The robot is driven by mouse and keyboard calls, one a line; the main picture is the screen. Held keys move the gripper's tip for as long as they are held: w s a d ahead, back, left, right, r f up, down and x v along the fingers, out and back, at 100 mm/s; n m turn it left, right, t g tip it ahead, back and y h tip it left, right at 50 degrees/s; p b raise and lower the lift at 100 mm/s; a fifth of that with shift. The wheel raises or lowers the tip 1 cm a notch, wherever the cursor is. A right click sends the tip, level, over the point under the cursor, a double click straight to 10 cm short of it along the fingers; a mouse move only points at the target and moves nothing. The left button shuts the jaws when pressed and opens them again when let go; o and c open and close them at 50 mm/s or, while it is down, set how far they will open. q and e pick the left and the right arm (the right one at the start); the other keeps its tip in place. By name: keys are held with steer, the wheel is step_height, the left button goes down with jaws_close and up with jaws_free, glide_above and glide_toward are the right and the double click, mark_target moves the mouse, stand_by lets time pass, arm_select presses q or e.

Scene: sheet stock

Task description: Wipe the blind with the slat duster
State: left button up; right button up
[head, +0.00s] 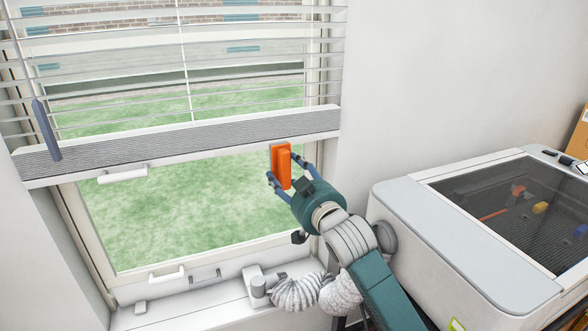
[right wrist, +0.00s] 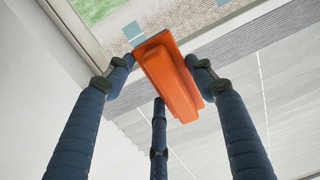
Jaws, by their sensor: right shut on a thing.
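The slat duster (head: 283,168) is orange with a narrow grey edge on its left side. My right gripper (head: 281,171) is shut on it and holds it upright in front of the window, just below the right end of the blind. In the right wrist view the duster (right wrist: 168,78) sits between my dark blue fingers, with pale slats behind it. The blind (head: 190,85) has thin pale slats spread over the upper window and a stacked grey bundle (head: 180,143) at its bottom. I cannot tell whether the duster touches the blind. My left gripper is not in view.
A grey tilt wand (head: 46,130) hangs at the blind's left. Window handles (head: 122,174) are below. A ribbed hose (head: 297,293) lies on the sill. A large white machine with a dark glass lid (head: 525,205) stands right of my arm. A cardboard box (head: 579,135) is behind it.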

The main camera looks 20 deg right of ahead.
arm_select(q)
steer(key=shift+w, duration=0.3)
arm_select(e)
steer(key=shift+w+d+r+h, duration=0.15)
steer(key=shift+d+r+h, duration=0.2)
steer(key=shift+d, duration=0.35)
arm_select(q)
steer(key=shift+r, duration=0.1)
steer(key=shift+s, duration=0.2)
arm_select(e)
steer(key=w, duration=0.7)
steer(key=shift+a+f, duration=0.15)
steer(key=shift+a, duration=0.05)
steer(key=shift+s, duration=0.1)
steer(key=shift+w, duration=0.2)
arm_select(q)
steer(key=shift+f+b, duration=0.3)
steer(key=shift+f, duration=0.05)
arm_select(e)
steer(key=shift+w, duration=1.6)
